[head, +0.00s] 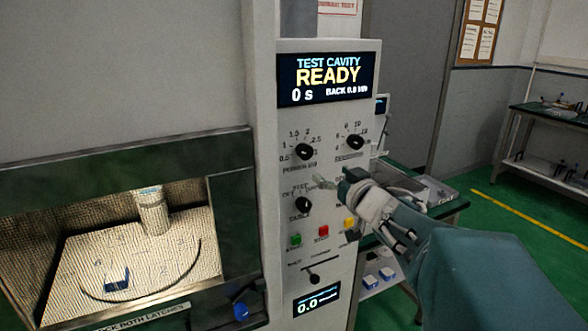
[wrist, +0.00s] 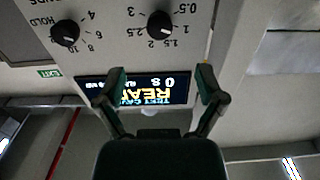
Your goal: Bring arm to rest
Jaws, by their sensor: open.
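My gripper (head: 330,181) is in front of the control panel (head: 289,180), near its middle, among the knobs. In the wrist view my gripper (wrist: 162,75) is open, with its two dark fingers apart and nothing between them. The panel's display (head: 328,77) reads "TEST CAVITY READY 0 s". It appears upside down in the wrist view (wrist: 150,91), partly behind the fingers. My arm extends from the lower right of the head view. I cannot tell whether the fingertips touch the panel.
The lit test cavity at left holds a pale cylinder (head: 152,212) and a small blue block (head: 117,277). Black knobs (head: 304,152) and coloured buttons (head: 296,240) stand out from the panel. A bench (head: 447,212) stands behind my arm. Green floor (head: 510,190) is open at right.

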